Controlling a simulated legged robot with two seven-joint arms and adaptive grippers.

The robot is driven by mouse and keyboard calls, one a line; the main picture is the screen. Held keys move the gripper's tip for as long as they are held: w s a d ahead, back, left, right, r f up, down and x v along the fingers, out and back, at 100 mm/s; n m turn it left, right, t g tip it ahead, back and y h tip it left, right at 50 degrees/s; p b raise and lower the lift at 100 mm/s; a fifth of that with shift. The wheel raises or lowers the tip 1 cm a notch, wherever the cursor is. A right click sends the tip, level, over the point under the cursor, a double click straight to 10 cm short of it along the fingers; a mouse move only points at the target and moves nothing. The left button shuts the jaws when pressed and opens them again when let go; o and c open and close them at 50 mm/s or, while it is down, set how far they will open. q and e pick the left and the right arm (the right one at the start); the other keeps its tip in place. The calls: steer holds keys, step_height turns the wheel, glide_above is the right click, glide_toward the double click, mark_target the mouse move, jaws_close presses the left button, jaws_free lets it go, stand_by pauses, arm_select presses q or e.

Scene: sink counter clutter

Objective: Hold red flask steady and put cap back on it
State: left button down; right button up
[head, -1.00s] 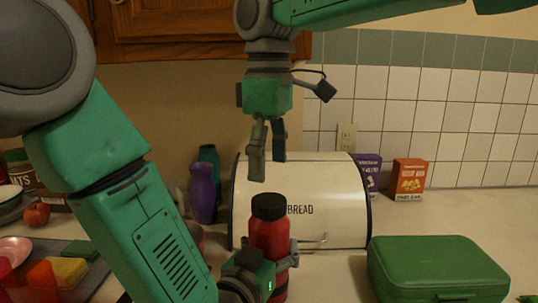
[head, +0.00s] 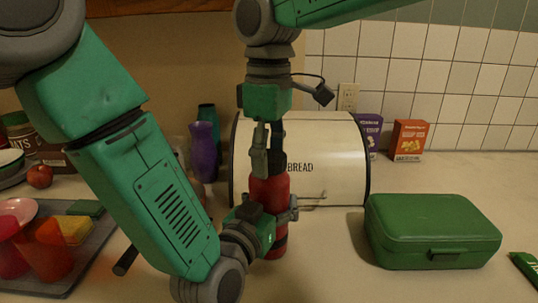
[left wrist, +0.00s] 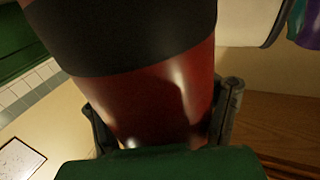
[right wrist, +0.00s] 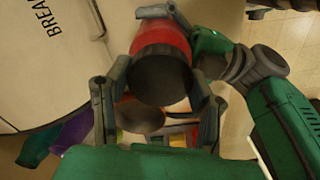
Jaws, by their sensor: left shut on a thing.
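The red flask (head: 268,190) stands upright in front of the bread box, with its black cap (right wrist: 162,78) on top. My left gripper (head: 268,210) is shut around the flask's body. In the left wrist view, the flask (left wrist: 155,98) is between the fingers, with a black band above the red. My right gripper (head: 268,155) points down from above, its fingers on either side of the cap. In the right wrist view it looks open, with small gaps beside the cap. Whether the cap is seated cannot be told.
The white bread box (head: 330,150) is close behind the flask. A green case (head: 430,230) lies at right. A purple vase (head: 204,155) is behind my left arm. A tray (head: 95,255) with red cups (head: 45,250) is at left. Counter is free between flask and case.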

steer(key=shift+d+m, duration=0.1)
steer(key=shift+m, duration=0.7)
steer(key=o, duration=1.4)
step_height(320, 180, up, 12)
steer(key=shift+w+f, duration=0.1)
arm_select(q)
steer(key=shift+c, duration=0.7)
jaws_free()
